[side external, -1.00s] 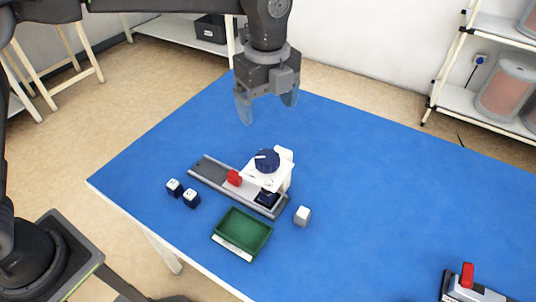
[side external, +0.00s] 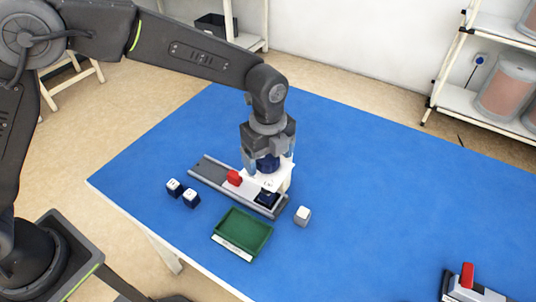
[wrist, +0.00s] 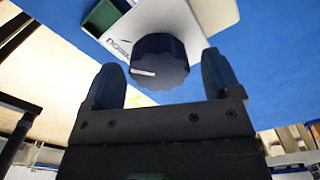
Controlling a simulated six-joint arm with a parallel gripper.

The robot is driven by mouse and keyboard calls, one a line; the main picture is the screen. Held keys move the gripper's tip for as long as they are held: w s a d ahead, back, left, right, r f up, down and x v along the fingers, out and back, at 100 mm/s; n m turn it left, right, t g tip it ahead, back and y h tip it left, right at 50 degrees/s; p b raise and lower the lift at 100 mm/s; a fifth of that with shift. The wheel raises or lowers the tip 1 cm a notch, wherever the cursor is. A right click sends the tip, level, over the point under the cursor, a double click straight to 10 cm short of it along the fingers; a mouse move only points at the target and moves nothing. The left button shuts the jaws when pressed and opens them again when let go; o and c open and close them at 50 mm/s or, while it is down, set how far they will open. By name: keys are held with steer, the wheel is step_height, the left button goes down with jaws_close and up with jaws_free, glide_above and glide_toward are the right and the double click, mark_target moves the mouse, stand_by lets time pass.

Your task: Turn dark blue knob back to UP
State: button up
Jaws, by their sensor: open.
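The dark blue knob (side external: 268,164) sits on top of a white housing (side external: 280,178) on a grey rail fixture. In the wrist view the knob (wrist: 159,62) is round and ridged, with a white pointer line toward the left of the picture. My gripper (side external: 267,168) is directly over the knob, pointing down. Its two fingers (wrist: 163,80) are open, one on each side of the knob. The side view hides most of the knob behind the gripper.
A green tray (side external: 243,232) is in front. A red-handled device (side external: 467,280) is at lower right.

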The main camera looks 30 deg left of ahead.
steer(key=c, duration=0.9)
steer(key=shift+c, duration=0.2)
steer(key=n, duration=0.4)
steer(key=shift+n, duration=0.4)
steer(key=n, duration=0.5)
steer(key=shift+w+n, duration=0.15)
steer(key=shift+n, duration=0.15)
steer(key=n, duration=0.9)
steer(key=shift+a, duration=0.1)
steer(key=shift+w+n, duration=0.1)
steer(key=shift+n, duration=0.4)
